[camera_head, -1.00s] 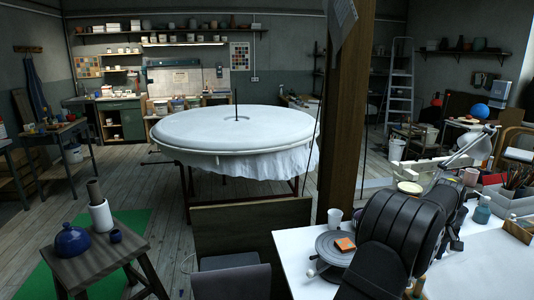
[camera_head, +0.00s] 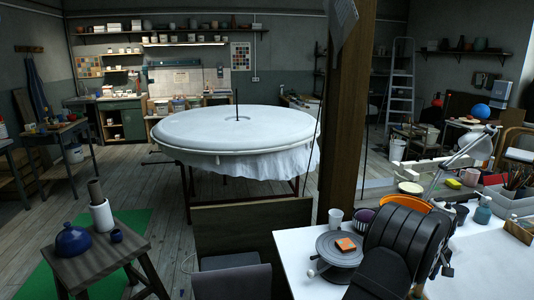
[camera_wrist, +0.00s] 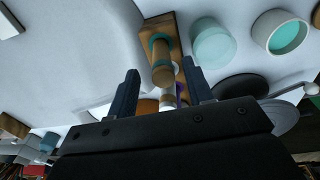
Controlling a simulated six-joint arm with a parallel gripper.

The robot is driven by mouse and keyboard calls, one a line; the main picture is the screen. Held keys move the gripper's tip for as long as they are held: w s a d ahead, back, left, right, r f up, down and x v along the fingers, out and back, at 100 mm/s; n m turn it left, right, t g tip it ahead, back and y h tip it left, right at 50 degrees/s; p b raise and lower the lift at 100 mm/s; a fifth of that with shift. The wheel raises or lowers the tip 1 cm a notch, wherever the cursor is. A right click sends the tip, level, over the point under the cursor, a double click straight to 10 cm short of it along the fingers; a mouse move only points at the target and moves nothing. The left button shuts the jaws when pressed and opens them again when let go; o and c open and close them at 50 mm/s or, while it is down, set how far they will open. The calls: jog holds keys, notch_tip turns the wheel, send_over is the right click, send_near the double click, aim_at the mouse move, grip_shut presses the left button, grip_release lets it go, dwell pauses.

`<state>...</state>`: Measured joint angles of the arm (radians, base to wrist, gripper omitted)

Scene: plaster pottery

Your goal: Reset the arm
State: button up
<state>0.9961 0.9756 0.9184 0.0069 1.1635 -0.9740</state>
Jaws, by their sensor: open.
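My gripper (camera_wrist: 161,86) shows in the wrist view with its two dark fingers wide apart. It is open, and I see nothing gripped. Several items show beyond and between the fingers, including a wooden-looking cylinder (camera_wrist: 161,70) with a teal band. I cannot tell how far they are from the fingertips. In the head view my black arm stands over the white worktable (camera_head: 291,258) at the lower right. The fingers cannot be made out there.
On the worktable are a grey turntable (camera_head: 327,254) with an orange block (camera_head: 345,244), a white cup (camera_head: 335,217), a dark purple bowl (camera_head: 364,218) and an orange bowl (camera_head: 409,202). A desk lamp (camera_head: 478,148) and a wooden post (camera_head: 345,110) stand close by.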

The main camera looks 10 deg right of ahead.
jog(key=shift+r, duration=1.55)
jog(key=shift+o, duration=0.2)
jog(key=o, duration=1.1)
jog(key=w+a, duration=0.1)
jog(key=a, duration=0.1)
jog(key=w+a+r, duration=0.1)
jog(key=a, duration=0.2)
jog(key=w+a, duration=0.1)
jog(key=a, duration=0.1)
jog(key=shift+a+r, duration=0.15)
jog(key=shift+a, duration=0.25)
jog(key=w+a+r, duration=0.1)
jog(key=w+a, duration=0.1)
jog(key=a, duration=1)
jog(key=shift+g+y, duration=0.3)
jog(key=shift+y, duration=0.1)
jog(key=f, duration=1)
jog(key=shift+s+a, duration=0.1)
jog(key=shift+a, duration=0.15)
notch_tip(320, 180, up, 10)
jog(key=shift+r, duration=0.1)
